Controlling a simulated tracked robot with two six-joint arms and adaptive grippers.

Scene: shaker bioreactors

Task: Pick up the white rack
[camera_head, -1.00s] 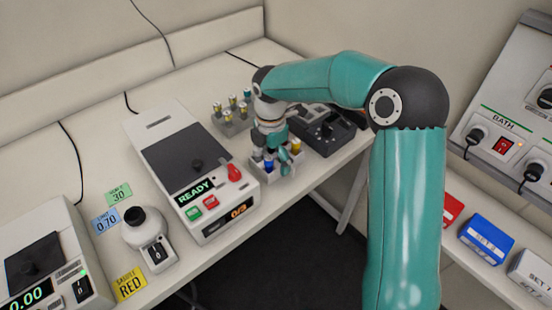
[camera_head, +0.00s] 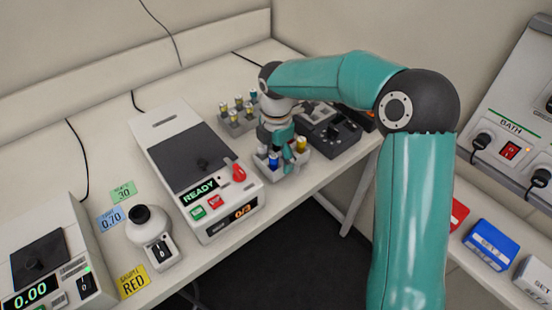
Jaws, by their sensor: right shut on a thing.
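The white rack (camera_head: 293,170) stands at the table's front edge, right of the READY device, with blue and yellow capped vials in it. My right gripper (camera_head: 287,154) reaches down from above and is shut on the rack. Its fingers hide part of the rack and its vials. I cannot tell clearly whether the rack's underside is clear of the table. My left gripper is not in view.
A second rack (camera_head: 241,127) with several vials stands behind. The READY device (camera_head: 190,150) is close on the left and a dark device (camera_head: 331,132) close on the right. A side bench holds a blue box (camera_head: 490,241).

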